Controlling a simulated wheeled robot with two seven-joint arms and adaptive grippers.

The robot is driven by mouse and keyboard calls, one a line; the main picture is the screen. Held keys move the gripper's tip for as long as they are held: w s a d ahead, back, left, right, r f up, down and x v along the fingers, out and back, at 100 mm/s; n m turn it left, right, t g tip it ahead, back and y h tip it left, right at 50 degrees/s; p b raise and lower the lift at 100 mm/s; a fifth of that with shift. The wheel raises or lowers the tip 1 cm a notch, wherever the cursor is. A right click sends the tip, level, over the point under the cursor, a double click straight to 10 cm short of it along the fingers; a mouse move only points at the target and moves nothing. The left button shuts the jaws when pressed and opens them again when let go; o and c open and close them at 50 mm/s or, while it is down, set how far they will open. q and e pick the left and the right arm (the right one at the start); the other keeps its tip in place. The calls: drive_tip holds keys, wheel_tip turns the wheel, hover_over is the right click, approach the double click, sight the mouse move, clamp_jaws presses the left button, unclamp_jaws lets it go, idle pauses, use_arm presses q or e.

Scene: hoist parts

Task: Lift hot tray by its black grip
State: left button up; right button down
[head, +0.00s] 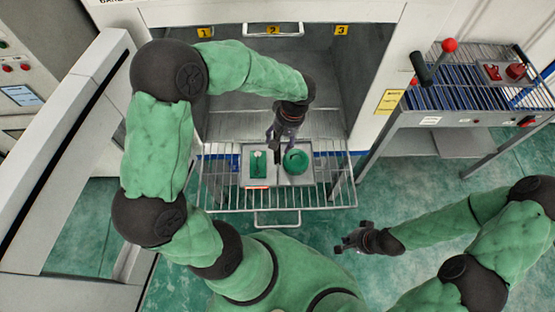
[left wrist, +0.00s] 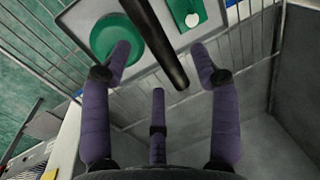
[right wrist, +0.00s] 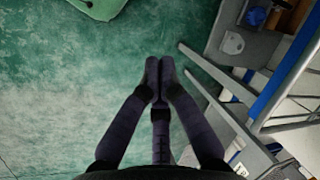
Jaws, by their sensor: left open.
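A grey tray (head: 290,178) sits on the wire rack at the front of the open chamber. It bears a round green part (head: 296,161) and a green plate (head: 257,165). The tray's black grip (head: 277,154) stands up between them. In the left wrist view, the dark bar of the grip (left wrist: 150,35) reaches between the spread fingers of my left gripper (left wrist: 162,55). The left gripper is open, close over the grip; contact cannot be told. My right gripper (head: 346,241) is over the floor at the right. Its fingertips (right wrist: 158,66) meet with nothing between them.
The wire rack (head: 222,190) juts from the chamber, with a front handle (head: 277,219). Chamber walls stand close on both sides of my left arm. The green floor (head: 390,185) between is clear.

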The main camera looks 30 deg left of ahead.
sight(279, 148)
use_arm(q)
drive_tip(key=f, duration=0.5)
drive_tip(key=shift+s+a, duration=0.15)
drive_tip(key=shift+s, duration=0.2)
drive_tip(key=shift+w+r, duration=0.1)
clamp_jaws()
